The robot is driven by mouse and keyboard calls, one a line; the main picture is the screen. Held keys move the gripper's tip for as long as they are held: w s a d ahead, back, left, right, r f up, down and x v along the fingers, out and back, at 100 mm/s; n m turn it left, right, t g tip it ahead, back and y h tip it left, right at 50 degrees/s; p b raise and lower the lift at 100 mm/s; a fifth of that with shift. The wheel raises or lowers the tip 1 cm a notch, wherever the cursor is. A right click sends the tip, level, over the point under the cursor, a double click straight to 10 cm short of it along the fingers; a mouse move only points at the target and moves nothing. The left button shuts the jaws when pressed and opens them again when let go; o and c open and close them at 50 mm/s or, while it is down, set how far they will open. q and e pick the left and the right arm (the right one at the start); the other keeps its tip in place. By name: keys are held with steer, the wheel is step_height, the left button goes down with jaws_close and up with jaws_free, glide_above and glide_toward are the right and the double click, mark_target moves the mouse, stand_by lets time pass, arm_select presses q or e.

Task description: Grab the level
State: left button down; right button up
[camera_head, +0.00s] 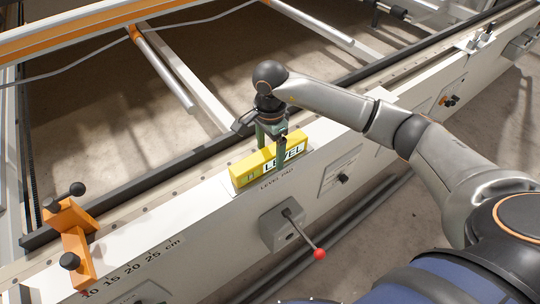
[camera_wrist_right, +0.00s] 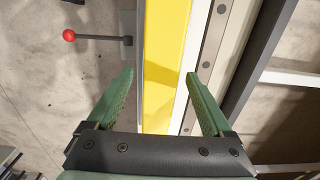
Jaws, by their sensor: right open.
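The yellow level (camera_head: 247,173) lies on the level pad (camera_head: 277,184) on top of the white gantry rail, with a "LEVEL" label on its side. My right gripper (camera_head: 271,147) is above and around the level, with its green fingers pointing down. In the right wrist view, the open fingers (camera_wrist_right: 160,88) stand one on each side of the yellow level (camera_wrist_right: 165,60), with gaps visible between fingers and level. No grip on it shows. My left gripper is not in view.
A box with a red-knobbed lever (camera_head: 319,254) sticks out from the rail's front below the level; the red knob (camera_wrist_right: 69,35) also shows in the wrist view. An orange clamp (camera_head: 72,240) sits on the rail at left. A dark bar (camera_head: 150,180) runs behind the level.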

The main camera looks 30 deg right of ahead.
steer(key=shift+f, duration=0.3)
jaws_close()
stand_by(0.5)
steer(key=shift+r, duration=0.1)
